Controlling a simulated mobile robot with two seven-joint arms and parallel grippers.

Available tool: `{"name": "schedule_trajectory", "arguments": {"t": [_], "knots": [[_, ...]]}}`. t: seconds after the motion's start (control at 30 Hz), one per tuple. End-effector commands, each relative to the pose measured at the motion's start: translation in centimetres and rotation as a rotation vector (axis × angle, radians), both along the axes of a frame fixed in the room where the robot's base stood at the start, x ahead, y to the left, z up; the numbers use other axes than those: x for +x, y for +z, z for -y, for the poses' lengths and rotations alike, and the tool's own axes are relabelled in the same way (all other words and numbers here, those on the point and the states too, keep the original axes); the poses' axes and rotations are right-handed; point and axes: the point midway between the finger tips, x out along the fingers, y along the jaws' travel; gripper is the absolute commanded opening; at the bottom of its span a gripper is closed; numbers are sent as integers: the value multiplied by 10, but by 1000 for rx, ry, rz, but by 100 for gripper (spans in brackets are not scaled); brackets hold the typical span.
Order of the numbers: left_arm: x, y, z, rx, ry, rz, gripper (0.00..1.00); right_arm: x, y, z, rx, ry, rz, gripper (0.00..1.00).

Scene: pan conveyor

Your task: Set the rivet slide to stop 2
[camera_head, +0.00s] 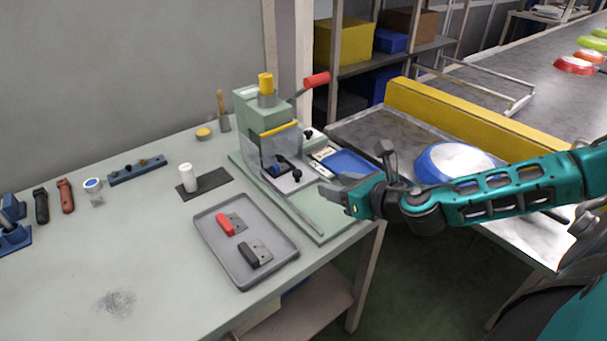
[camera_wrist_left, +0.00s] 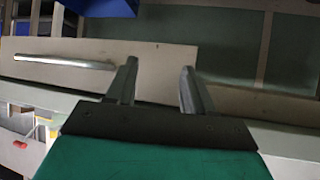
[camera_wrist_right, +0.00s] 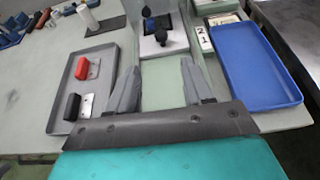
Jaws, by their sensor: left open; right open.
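The green rivet press (camera_head: 256,108) stands at the right end of the workbench with a clear guard. At its foot is a light slide plate (camera_head: 298,183) with black knobs; it also shows in the right wrist view (camera_wrist_right: 165,45). A number strip reading 2 and 1 (camera_wrist_right: 204,38) lies right of the plate. I cannot tell which stop the slide is at. My right gripper (camera_head: 335,190) is open and empty, in front of and apart from the slide; its fingers show in its wrist view (camera_wrist_right: 159,75). My left gripper (camera_wrist_left: 158,75) is open and empty, away from the press.
A grey tray (camera_head: 217,262) with a red-handled and a black-handled piece lies left of the press. A blue tray (camera_wrist_right: 283,92) lies to its right. The red-tipped lever (camera_head: 315,80) sticks out above. A blue pan (camera_head: 427,165) sits on the conveyor side, behind my right arm.

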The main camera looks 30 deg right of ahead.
Motion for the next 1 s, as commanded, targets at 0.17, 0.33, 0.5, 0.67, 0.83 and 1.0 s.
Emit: {"name": "schedule_trajectory", "arguments": {"t": [0.17, 0.33, 0.5, 0.67, 0.83, 1.0], "knots": [[0, 1, 0, 0, 0, 0, 52, 10, -2, 3, -20, 8, 3, 51], [0, 4, 0, 0, 0, 0, 52, 34, -11, 0, -15, 6, 4, 51], [0, 5, 0, 0, 0, 0, 52, 63, -24, -3, -13, 7, 4, 51], [0, 5, 0, 0, 0, 0, 52, 89, -35, -5, -16, 6, 2, 51], [0, 5, 0, 1, 1, 0, 52, 108, -44, -6, -16, 6, 1, 51], [0, 4, 0, 1, 1, -1, 52, 117, -48, -7, -16, 9, 0, 51]]}}
